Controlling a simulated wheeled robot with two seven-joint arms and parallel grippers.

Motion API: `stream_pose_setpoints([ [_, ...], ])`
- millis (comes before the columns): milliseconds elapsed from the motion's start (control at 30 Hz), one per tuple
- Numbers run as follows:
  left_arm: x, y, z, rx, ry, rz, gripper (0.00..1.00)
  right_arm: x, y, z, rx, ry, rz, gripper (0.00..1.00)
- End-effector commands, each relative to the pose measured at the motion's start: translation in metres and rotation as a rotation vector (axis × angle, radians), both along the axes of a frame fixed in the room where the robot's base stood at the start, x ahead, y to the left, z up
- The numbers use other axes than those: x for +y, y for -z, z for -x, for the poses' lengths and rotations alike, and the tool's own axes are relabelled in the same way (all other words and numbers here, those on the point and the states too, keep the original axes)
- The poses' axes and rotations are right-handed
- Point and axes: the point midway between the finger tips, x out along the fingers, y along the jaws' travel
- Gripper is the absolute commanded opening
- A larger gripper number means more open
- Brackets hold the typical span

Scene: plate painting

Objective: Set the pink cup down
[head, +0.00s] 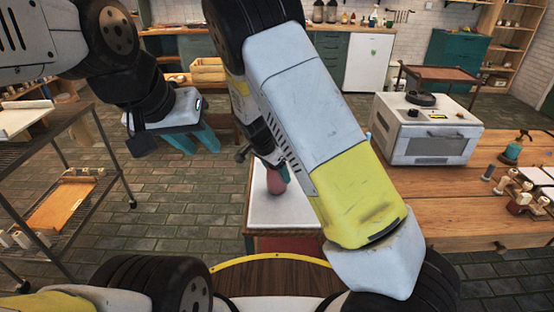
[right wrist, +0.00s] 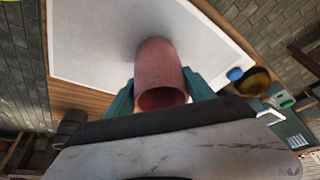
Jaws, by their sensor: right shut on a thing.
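The pink cup (head: 274,184) shows in the head view over the white board (head: 268,214), partly hidden by my right arm. In the right wrist view, the cup (right wrist: 159,68) is between the two teal fingers of my right gripper (right wrist: 160,92), which is shut on it. The cup's open mouth faces the wrist camera and its far end points at the white board (right wrist: 85,50). I cannot tell whether the cup touches the board. My left gripper (head: 197,146) is at the left of the head view, with its teal fingers apart and empty.
A wooden table (head: 440,200) at the right bears a white oven (head: 430,130) and several spools. A metal shelf rack (head: 80,165) stands at the left. In the right wrist view, a blue-capped item (right wrist: 236,74) is right of the cup. Much of the white board is bare.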

Motion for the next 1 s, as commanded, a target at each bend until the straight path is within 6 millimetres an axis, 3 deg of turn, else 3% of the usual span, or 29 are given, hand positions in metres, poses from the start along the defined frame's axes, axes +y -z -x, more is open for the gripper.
stream_pose_setpoints([
  [200,0.0,0.0,0.0,0.0,0.0,0.0,0.36,0.0,0.002,0.0,0.0,-0.001,0.001,0.04],
  [233,0.0,0.0,0.0,0.0,0.0,0.0,0.36,0.0,0.003,0.0,0.0,-0.001,0.0,0.66],
  [333,0.0,0.0,0.0,0.0,0.0,0.0,0.36,0.0,0.002,0.0,0.0,-0.001,0.0,0.84],
  [733,0.0,0.0,0.0,0.0,0.0,0.0,0.36,0.001,-0.004,0.001,-0.002,-0.001,-0.001,0.84],
  [1000,0.0,0.0,0.0,0.0,0.0,0.0,0.36,0.016,-0.051,0.014,-0.004,-0.004,-0.003,0.84],
])
